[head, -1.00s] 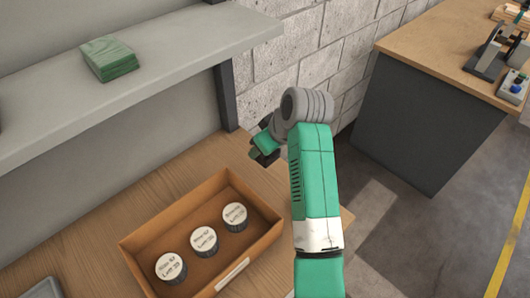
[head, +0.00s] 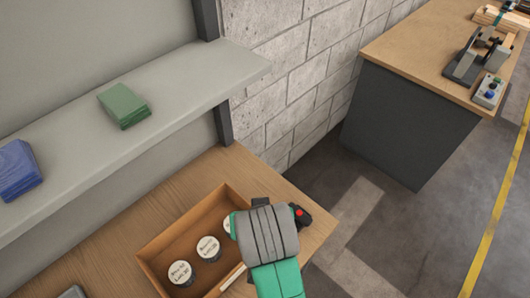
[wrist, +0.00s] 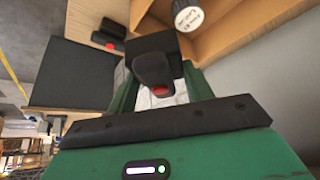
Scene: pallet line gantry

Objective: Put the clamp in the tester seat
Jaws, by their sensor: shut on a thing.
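My gripper (wrist: 157,72) is shut on a dark, rounded part with a red spot, which I take to be the clamp (wrist: 153,70). In the head view my gripper (head: 260,203) is over the right end of the wooden box, mostly hidden behind my grey wrist, and the held part cannot be made out. On the bench at the right stands a dark fixture with an upright arm (head: 468,58), apparently the tester; its seat is too small to make out. A small control box (head: 489,91) with a blue button is in front of it.
The wooden box (head: 160,262) holds labelled round jars (head: 208,247). Another black item with a red spot (head: 301,215) lies by the table's right edge. A shelf (head: 70,135) overhangs the table, with green (head: 124,105) and blue (head: 15,170) blocks. A floor gap separates the benches.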

